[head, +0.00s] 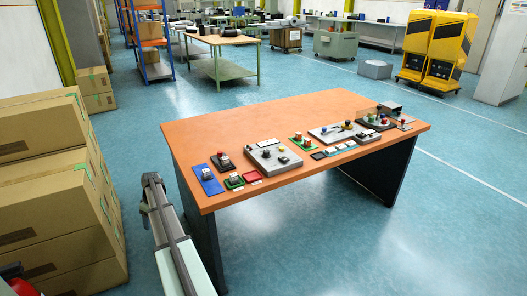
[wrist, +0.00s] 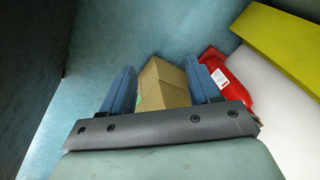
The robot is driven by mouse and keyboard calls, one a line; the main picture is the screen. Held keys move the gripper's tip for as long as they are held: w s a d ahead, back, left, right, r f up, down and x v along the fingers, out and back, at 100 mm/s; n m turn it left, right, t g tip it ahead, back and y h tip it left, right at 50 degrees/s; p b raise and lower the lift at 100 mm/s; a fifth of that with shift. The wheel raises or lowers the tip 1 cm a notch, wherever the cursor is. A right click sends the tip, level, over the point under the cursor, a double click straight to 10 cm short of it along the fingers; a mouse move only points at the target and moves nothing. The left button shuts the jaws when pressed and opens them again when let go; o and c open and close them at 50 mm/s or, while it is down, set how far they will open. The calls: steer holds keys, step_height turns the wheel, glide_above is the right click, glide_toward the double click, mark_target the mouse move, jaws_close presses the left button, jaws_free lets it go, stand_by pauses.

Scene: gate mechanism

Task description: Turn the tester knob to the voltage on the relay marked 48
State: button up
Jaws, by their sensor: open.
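In the head view, a grey panel box (head: 272,158) with a black knob-like part and small round parts lies on the orange table; it may be the tester, but its scale is too small to read. No mark 48 is legible. In the wrist view, my gripper (wrist: 160,70) has its two blue fingers wide apart with nothing between them. It points toward the floor, away from the table items.
The orange table (head: 290,112) also holds a second grey panel (head: 336,132) and small parts at right. Stacked cardboard boxes (head: 45,190) stand left of the table. A red extinguisher (wrist: 212,80) and a carton (wrist: 163,88) show beyond my fingers. The table's back left is clear.

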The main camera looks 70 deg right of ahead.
steer(key=shift+m+t+h, duration=0.3)
steer(key=shift+t+h, duration=0.3)
steer(key=shift+h, duration=0.1)
steer(key=s+d+r, duration=0.2)
steer(key=d+r, duration=0.3)
steer(key=d, duration=0.2)
steer(key=s+d+r, duration=0.2)
steer(key=d+r, duration=0.3)
steer(key=d, duration=0.2)
steer(key=s+d+r, duration=0.3)
steer(key=d+r, duration=0.3)
steer(key=d, duration=0.2)
steer(key=shift+r, duration=0.1)
steer(key=s+d+r+m+g, duration=0.1)
steer(key=s+d+r+m, duration=0.1)
steer(key=s+d+r, duration=0.4)
steer(key=s+d+r+m+g, duration=0.1)
steer(key=s+d+r, duration=0.1)
steer(key=s+d, duration=0.75)
step_height(320, 180, up, 6)
steer(key=m, duration=0.3)
glide_above(266, 151)
steer(key=shift+g, duration=0.4)
step_height(266, 151, down, 14)
steer(key=shift+r, duration=0.25)
steer(key=shift+c, duration=0.2)
steer(key=c, duration=1)
